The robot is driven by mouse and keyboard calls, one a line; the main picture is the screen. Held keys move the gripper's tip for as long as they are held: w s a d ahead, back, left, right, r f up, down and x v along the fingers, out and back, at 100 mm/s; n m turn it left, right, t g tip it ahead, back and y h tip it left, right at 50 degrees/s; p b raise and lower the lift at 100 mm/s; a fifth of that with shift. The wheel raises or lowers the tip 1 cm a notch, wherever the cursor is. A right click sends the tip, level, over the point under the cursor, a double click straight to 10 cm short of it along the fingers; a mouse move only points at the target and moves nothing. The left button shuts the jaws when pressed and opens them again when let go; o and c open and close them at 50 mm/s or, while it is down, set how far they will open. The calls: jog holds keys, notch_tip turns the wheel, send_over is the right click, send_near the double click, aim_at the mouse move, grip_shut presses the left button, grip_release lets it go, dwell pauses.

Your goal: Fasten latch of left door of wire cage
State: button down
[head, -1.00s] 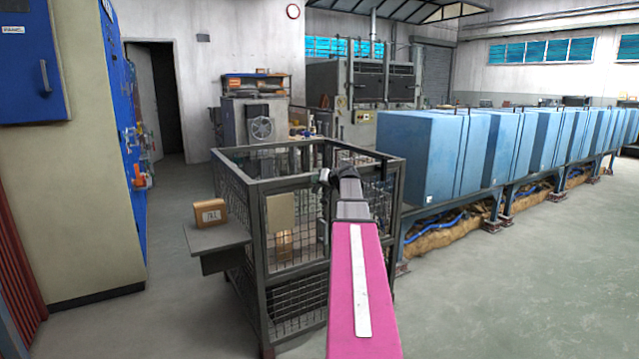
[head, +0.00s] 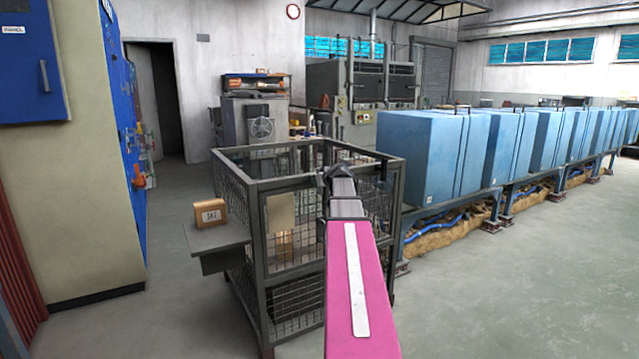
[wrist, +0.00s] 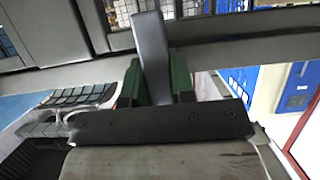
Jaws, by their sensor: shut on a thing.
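The wire cage (head: 262,185) stands in the middle of the head view, with a dark metal frame and mesh panels. My pink arm reaches to its near top rail, and my gripper (head: 335,172) is at that rail, small and partly hidden by my own arm. In the wrist view my gripper (wrist: 158,85) has its green-padded fingers closed around a flat grey metal bar (wrist: 152,45), which looks like the latch handle. The bar stands up between the fingers in front of the cage frame (wrist: 50,30). Whether the latch is engaged cannot be told.
A small shelf (head: 218,238) with a wooden box (head: 209,212) juts from the cage's left side. Blue cabinets (head: 425,155) stand in a row at right. A blue panel (head: 130,140) is at left. The floor (head: 500,300) at right is clear.

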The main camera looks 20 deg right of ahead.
dwell(0.3)
jog(key=c, duration=1)
grip_release()
jog(key=shift+o, duration=0.2)
jog(key=v, duration=1)
jog(key=shift+s, duration=0.35)
